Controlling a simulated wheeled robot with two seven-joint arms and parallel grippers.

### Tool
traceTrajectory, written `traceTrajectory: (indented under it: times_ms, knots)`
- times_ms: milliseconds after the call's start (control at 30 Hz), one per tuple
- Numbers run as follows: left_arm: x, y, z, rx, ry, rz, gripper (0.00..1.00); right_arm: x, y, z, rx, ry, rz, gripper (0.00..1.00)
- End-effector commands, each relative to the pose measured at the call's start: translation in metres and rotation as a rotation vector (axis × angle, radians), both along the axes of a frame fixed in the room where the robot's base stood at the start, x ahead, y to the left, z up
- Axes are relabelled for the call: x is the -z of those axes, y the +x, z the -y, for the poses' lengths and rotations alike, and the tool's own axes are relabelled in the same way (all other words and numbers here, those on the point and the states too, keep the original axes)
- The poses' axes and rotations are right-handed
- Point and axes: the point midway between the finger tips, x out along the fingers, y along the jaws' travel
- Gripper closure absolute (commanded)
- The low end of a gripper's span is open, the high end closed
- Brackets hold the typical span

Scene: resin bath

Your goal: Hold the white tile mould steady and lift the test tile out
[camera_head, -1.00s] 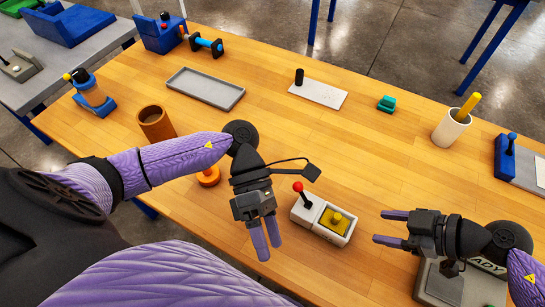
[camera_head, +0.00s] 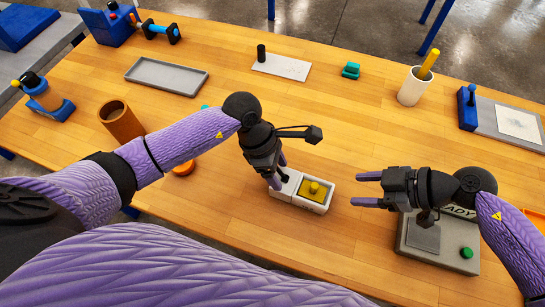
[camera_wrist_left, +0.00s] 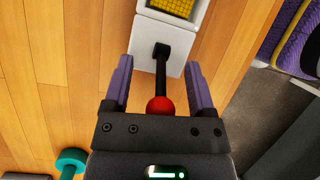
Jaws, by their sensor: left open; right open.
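The white tile mould (camera_head: 318,207) sits on the wooden table, and it also shows in the left wrist view (camera_wrist_left: 158,38). A black stick with a red ball (camera_wrist_left: 160,106) rises from the mould's left end. My left gripper (camera_head: 277,173) is over that end, its fingers (camera_wrist_left: 160,80) open on both sides of the stick, not closed on it. My right gripper (camera_head: 368,189) is open and empty, right of the mould, fingers pointing left.
A grey device with a green button (camera_head: 466,253) stands under my right arm. A brown cup (camera_head: 121,117), a grey tray (camera_head: 165,77), a white cup with a yellow stick (camera_head: 412,88) and a teal piece (camera_head: 350,70) stand further back. The table's middle is clear.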

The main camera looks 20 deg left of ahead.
Motion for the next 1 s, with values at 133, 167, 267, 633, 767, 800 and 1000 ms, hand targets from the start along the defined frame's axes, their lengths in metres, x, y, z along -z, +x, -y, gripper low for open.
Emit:
traceTrajectory:
  times_ms: [133, 167, 267, 633, 767, 800, 1000]
  knots:
    - [0.0, -0.0001, -0.0001, 0.0, 0.0, 0.0, 0.28, 0.0, 0.0, 0.0, 0.0, 0.0, 0.0, 0.41]
    - [0.0, -0.0001, -0.0001, 0.0, 0.0, 0.0, 0.3, -0.0001, 0.0, 0.0001, 0.0, 0.0, 0.0, 0.41]
    - [-0.0001, -0.0001, -0.0001, -0.001, 0.0, -0.001, 0.51, -0.0001, 0.0, 0.0001, 0.0, 0.0, 0.0, 0.41]
    - [-0.0002, -0.0001, -0.0002, -0.001, 0.0, -0.001, 1.0, -0.0001, 0.0, 0.0001, 0.0, 0.0, 0.0, 0.41]
    - [-0.0002, -0.0001, -0.0002, -0.001, 0.0, -0.001, 1.0, -0.0001, 0.0, 0.0001, 0.0, 0.0, 0.0, 0.41]
    - [-0.0003, -0.0001, -0.0002, -0.001, 0.0, -0.001, 1.0, 0.0, 0.0, 0.0, 0.0, 0.0, 0.0, 0.41]
    - [-0.0003, -0.0001, -0.0002, -0.001, 0.0, -0.001, 1.0, 0.0, 0.0, 0.0, 0.0, 0.0, 0.0, 0.41]
